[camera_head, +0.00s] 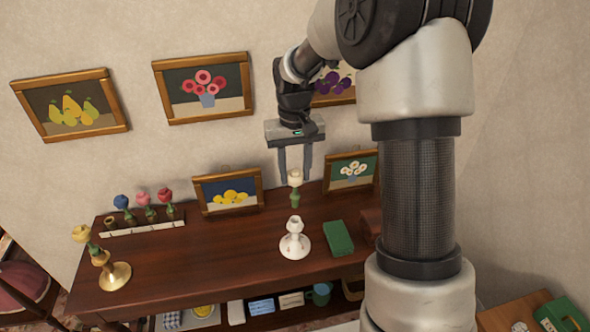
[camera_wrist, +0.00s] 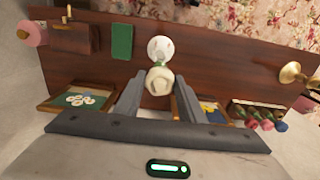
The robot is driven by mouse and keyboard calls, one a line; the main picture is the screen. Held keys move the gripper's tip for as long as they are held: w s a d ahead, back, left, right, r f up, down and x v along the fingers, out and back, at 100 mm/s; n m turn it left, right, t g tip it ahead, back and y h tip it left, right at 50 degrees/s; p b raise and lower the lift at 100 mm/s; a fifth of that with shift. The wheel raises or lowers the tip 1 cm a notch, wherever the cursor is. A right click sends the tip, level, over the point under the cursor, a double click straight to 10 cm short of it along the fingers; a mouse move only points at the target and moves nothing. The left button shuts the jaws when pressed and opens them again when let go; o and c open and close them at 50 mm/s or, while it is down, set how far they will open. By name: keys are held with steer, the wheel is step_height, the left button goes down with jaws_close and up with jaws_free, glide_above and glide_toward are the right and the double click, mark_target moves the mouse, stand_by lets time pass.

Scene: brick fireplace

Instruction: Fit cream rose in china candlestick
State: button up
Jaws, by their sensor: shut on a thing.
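The cream rose (camera_head: 295,176), with a green stem below its pale head, is held upright between the fingers of my gripper (camera_head: 294,172). It also shows in the wrist view (camera_wrist: 159,82) between the two grey fingers. The white china candlestick (camera_head: 295,240) stands upright on the dark wooden mantel, below and apart from the rose's stem in the head view. In the wrist view the candlestick (camera_wrist: 160,48) shows just beyond the rose, which hides part of it. The exact gap between stem and candlestick cannot be told.
A green book (camera_head: 338,238) lies right of the candlestick. A brass candlestick (camera_head: 114,275) with a yellow rose stands at left. A rack (camera_head: 142,222) holds several coloured roses. Small framed pictures (camera_head: 228,191) lean behind. The mantel left of the china candlestick is clear.

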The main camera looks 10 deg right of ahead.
mark_target(295, 197)
steer(key=shift+f+b, duration=1.45)
steer(key=shift+f, duration=1)
steer(key=shift+f+b, duration=1.1)
steer(key=shift+f, duration=0.7)
steer(key=o, duration=1)
steer(key=shift+r, duration=0.1)
steer(key=shift+c, duration=0.2)
step_height(295, 197, up, 17)
steer(key=shift+a+r+p, duration=0.1)
steer(key=shift+r+p, duration=0.1)
steer(key=shift+p, duration=0.15)
